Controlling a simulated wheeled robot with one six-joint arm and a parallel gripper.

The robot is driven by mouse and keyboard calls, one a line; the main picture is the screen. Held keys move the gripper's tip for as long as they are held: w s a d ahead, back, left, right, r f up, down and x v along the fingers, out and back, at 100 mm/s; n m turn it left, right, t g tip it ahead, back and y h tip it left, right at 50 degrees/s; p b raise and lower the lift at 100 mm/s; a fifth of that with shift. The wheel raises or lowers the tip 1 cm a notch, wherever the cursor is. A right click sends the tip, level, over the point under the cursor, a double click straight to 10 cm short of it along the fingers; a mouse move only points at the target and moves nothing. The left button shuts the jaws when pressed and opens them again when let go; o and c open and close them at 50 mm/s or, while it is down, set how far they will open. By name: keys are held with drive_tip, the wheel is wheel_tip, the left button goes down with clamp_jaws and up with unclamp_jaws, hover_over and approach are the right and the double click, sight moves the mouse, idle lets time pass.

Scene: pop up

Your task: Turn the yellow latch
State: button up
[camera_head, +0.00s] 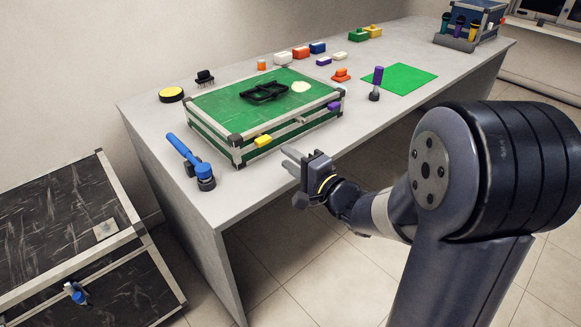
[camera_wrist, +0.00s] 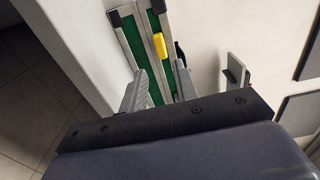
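The yellow latch (camera_head: 263,141) is on the near front side of the green case (camera_head: 205,98), close to its left corner. My gripper (camera_head: 291,158) is in front of the case, a little right of the latch and apart from it. In the wrist view the latch (camera_wrist: 160,46) shows beyond my gripper (camera_wrist: 159,80), roughly in line with the gap between the fingers. The fingers are apart with nothing between them. A purple latch (camera_head: 334,106) sits farther right on the same side of the case.
The case stands on a grey table (camera_head: 225,208). A blue-handled lever (camera_head: 188,160) stands left of the case, and a purple-handled one (camera_head: 377,80) right of it. A green mat (camera_head: 405,78) and several coloured blocks lie farther back. A dark case (camera_head: 60,225) is at lower left.

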sight(266, 143)
drive_tip(key=shift+w+a, duration=0.25)
drive_tip(key=shift+a, duration=0.1)
drive_tip(key=x, duration=0.7)
drive_tip(key=shift+w+a, duration=0.1)
drive_tip(key=c, duration=0.6)
drive_tip(key=m, duration=1)
drive_tip(key=o, duration=0.5)
